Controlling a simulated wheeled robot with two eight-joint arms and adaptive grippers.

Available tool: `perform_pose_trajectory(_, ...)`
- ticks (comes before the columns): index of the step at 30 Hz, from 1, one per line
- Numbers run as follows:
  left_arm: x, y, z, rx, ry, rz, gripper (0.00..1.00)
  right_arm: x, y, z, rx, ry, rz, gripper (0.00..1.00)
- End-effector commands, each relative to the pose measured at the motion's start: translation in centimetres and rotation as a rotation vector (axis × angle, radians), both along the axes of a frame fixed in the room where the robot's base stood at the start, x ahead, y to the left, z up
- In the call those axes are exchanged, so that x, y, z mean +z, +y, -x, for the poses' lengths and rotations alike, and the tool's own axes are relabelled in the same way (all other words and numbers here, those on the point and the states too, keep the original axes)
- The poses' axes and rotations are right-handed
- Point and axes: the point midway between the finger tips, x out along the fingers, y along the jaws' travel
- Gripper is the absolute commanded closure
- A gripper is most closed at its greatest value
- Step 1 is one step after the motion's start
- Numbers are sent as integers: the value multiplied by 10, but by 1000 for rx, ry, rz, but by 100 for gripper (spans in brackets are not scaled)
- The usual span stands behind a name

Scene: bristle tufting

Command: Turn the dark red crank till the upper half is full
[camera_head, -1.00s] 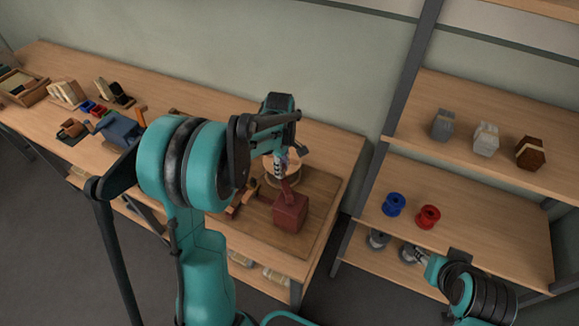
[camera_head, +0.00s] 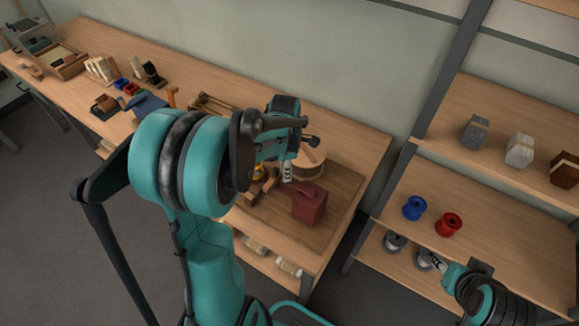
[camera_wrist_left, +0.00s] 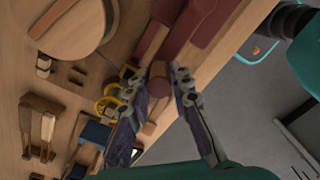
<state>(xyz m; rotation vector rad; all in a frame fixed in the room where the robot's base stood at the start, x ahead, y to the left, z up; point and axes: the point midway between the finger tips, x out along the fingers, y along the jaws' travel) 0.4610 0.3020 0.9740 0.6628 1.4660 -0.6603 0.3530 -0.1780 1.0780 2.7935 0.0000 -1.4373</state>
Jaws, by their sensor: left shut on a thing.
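The dark red crank is on a dark red box (camera_head: 309,207) on a brown board at the bench's right end. Its arm (camera_head: 296,188) slants from the box toward my left gripper (camera_head: 287,174). In the left wrist view, the dark red body (camera_wrist_left: 190,25) is at the top, and a reddish-brown handle (camera_wrist_left: 154,98) sits between the fingers of my left gripper (camera_wrist_left: 155,74). The gripper is shut on this handle. A round wooden piece (camera_head: 309,164) stands just behind and also shows in the wrist view (camera_wrist_left: 65,22). My right gripper (camera_head: 443,266) is by the shelf, its fingers unclear.
The bench (camera_head: 350,140) holds small wooden parts and a blue block (camera_head: 147,105) on the left. The shelf unit at right holds a blue spool (camera_head: 414,207), a red spool (camera_head: 448,224) and several blocks above. My left arm hides part of the bench.

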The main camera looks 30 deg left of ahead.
Motion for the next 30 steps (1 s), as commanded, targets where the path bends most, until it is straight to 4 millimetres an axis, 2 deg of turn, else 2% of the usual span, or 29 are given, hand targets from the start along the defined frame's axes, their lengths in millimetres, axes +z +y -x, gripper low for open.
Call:
perform_pose_trajectory(7, -1, -1, 9, -6, 5, 2, 100, 0, 0, 0, 0, 0, 0, 60)
perform_pose_trajectory(22, -1, -2, 11, -9, 5, 3, 100, 0, 0, 0, 0, 0, 0, 60)
perform_pose_trajectory(23, -1, -2, 11, -9, 5, 3, 77, 0, 0, 0, 0, 0, 0, 60)
perform_pose_trajectory(25, -1, -2, 10, -9, 5, 3, 59, 0, 0, 0, 0, 0, 0, 60)
perform_pose_trajectory(30, 0, -1, 10, -8, 4, 2, 59, 0, 0, 0, 0, 0, 0, 60)
